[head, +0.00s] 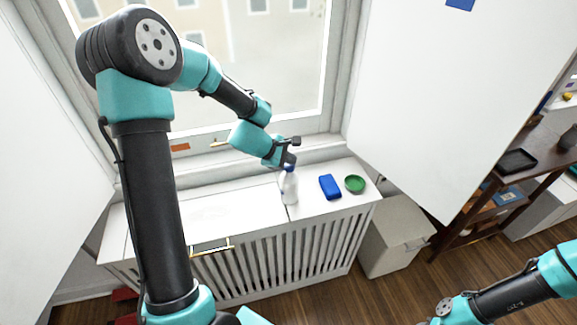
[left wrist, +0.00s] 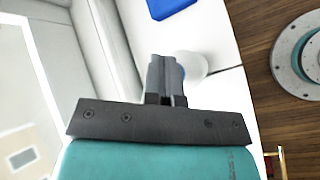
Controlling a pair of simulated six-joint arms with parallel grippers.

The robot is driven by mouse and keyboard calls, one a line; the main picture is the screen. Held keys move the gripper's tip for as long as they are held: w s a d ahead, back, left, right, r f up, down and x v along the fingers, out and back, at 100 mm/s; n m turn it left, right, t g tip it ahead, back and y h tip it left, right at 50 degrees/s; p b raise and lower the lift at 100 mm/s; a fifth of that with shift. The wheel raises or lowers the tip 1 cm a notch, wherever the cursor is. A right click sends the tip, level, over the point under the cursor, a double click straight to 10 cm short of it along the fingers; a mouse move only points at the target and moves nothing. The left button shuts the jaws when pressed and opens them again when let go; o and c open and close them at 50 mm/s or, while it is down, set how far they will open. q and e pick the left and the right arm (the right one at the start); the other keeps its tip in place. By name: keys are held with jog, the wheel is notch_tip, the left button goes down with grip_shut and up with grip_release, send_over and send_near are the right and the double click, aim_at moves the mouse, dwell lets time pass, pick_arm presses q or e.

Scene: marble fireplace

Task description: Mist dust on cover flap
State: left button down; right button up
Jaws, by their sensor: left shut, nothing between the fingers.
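A white spray bottle (head: 289,188) with a blue top stands upright on the white radiator cover (head: 322,208). My left gripper (head: 291,158) is just above and behind the bottle's top, shut and empty. In the left wrist view its fingers (left wrist: 165,77) are together, and the pale round shape behind them looks like the bottle (left wrist: 194,68), partly hidden. I cannot tell whether they touch. The cover flap (head: 235,207) is the white left part of the cover top, lying flat, with faint marks on it. My right gripper is outside both views.
A blue block (head: 330,187) and a green dish (head: 354,184) stand right of the bottle. A brass handle (head: 211,246) is at the flap's front edge. The window (head: 260,60) rises behind. A pale bin (head: 394,238) and dark shelf (head: 520,165) are at right.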

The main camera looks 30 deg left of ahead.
aim_at(289, 165)
pick_arm(q)
jog(key=shift+r, duration=3.3)
